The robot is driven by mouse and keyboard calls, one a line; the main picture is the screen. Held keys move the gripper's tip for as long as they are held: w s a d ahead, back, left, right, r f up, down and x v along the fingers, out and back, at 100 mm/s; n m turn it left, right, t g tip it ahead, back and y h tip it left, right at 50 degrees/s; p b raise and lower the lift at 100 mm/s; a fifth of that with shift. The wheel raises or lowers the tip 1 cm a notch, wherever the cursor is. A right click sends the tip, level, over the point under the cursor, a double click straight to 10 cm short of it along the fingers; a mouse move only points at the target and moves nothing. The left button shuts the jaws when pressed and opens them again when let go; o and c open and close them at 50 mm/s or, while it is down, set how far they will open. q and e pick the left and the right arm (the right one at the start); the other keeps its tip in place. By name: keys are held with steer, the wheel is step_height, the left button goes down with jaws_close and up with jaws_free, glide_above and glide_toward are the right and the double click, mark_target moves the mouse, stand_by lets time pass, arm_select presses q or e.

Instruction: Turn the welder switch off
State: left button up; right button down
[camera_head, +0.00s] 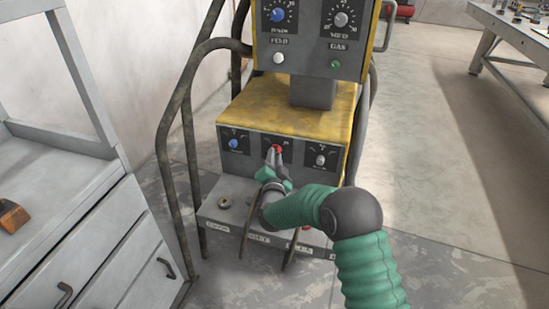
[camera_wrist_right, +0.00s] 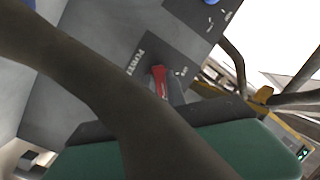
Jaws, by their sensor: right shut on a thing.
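The welder (camera_head: 290,107) is a yellow and grey machine in the middle of the head view. Its lower panel carries a red switch (camera_head: 278,149) between a blue knob and a grey knob. My right gripper (camera_head: 273,158) reaches the panel from below and is shut on the red switch. In the right wrist view the red switch (camera_wrist_right: 159,82) shows beside the lettering on a dark plate, with a finger partly hiding it. A dark cable or hose crosses that view in front. My left gripper is in neither view.
A blue knob (camera_head: 233,143) and a grey knob (camera_head: 320,160) flank the switch closely. Bent metal rails (camera_head: 165,130) stand left of the welder. A grey drawer cabinet (camera_head: 110,245) is at left, a workbench (camera_head: 515,28) at far right. Open floor lies to the right.

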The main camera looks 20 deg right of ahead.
steer(key=shift+w+a+r+n+g+h+p, duration=0.1)
steer(key=shift+n+g+h+p, duration=0.55)
steer(key=shift+n+p, duration=2.2)
steer(key=shift+s+a+r+n+g+h+p, duration=0.15)
steer(key=shift+n+g+p, duration=0.85)
steer(key=shift+n+p, duration=1.8)
steer(key=shift+w+a+r+n+g+h+p, duration=0.15)
steer(key=shift+n+g+h+p, duration=1.05)
steer(key=shift+p, duration=2.8)
steer(key=shift+d+f+n+t+y, duration=0.1)
steer(key=shift+n+t+y, duration=0.25)
steer(key=shift+n+y, duration=0.35)
steer(key=c, duration=1.4)
jaws_free()
steer(key=shift+w, duration=0.1)
steer(key=shift+o, duration=0.2)
